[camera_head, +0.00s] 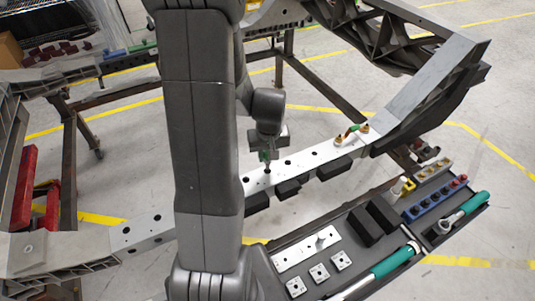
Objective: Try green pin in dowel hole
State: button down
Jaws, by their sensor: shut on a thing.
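My gripper (265,150) points down over the pale metal beam (240,188) of the chassis fixture, in the middle of the head view. It is shut on the green pin (264,156), of which only a small green part shows between the jaws. The pin's lower end is at or just above a dark dowel hole (267,171) in the beam's top. I cannot tell whether its tip is inside the hole. Other dark holes lie along the beam to the right. My arm hides the beam's left-middle part.
A green-handled piece (352,130) with brass-coloured ends sits on the beam further right. Black blocks (335,168) line the beam's front side. A dark tray (350,245) in front holds plates, a blue rack (430,202) and green-handled tools. A slanted frame member (430,80) rises at right.

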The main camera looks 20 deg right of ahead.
jog(key=shift+f, duration=0.15)
dwell(0.5)
jog(key=shift+f+b, duration=1.15)
jog(key=shift+b, duration=0.05)
jog(key=c, duration=1.1)
grip_release()
notch_tip(320, 180, up, 9)
jog(key=p, duration=0.6)
jog(key=shift+r, duration=0.1)
